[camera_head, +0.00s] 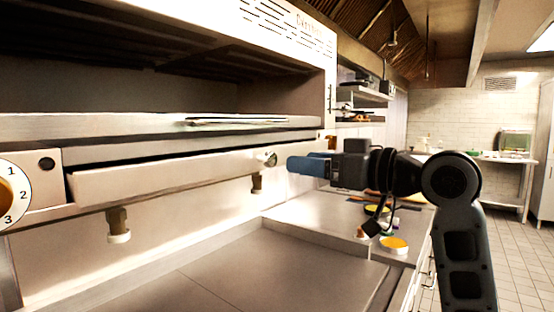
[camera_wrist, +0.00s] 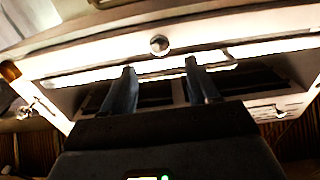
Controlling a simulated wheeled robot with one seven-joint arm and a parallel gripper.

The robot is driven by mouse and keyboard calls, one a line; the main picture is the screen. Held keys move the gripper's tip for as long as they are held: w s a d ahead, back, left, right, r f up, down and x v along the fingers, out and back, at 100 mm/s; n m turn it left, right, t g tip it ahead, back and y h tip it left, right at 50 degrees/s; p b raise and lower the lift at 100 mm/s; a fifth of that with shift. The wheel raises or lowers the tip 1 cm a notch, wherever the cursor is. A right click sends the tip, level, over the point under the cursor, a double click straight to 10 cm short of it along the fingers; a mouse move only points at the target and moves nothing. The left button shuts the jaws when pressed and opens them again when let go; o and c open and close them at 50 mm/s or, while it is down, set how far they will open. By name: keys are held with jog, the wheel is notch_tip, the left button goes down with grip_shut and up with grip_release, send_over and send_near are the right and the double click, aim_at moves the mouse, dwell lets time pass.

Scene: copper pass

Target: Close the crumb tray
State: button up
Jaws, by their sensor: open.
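The crumb tray (camera_head: 165,176) is a long pale metal drawer front under the oven-like unit in the head view. It stands out a little, with a dark gap along its top edge. A round knob (camera_head: 270,159) shows near its right end. My gripper (camera_head: 291,164), with blue fingers, is just right of that knob in the picture; I cannot tell whether it touches. In the wrist view the two fingers of my gripper (camera_wrist: 160,66) are apart with nothing held between them. A round metal knob (camera_wrist: 159,46) on a pale front lies just beyond the fingertips.
A numbered dial (camera_head: 10,195) is at the left of the unit. Two stubby feet hang below the tray, above a metal counter (camera_head: 250,270). Small bowls, one with yellow contents (camera_head: 394,245), stand on the counter behind my arm. Open tiled floor (camera_head: 525,250) lies to the right.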

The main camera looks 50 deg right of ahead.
aim_at(273, 158)
jog(key=w+p, duration=0.1)
jog(key=w, duration=0.6)
jog(key=shift+w+a+p, duration=0.15)
jog(key=shift+w+p, duration=0.2)
jog(key=shift+p, duration=0.05)
grip_shut()
dwell(0.3)
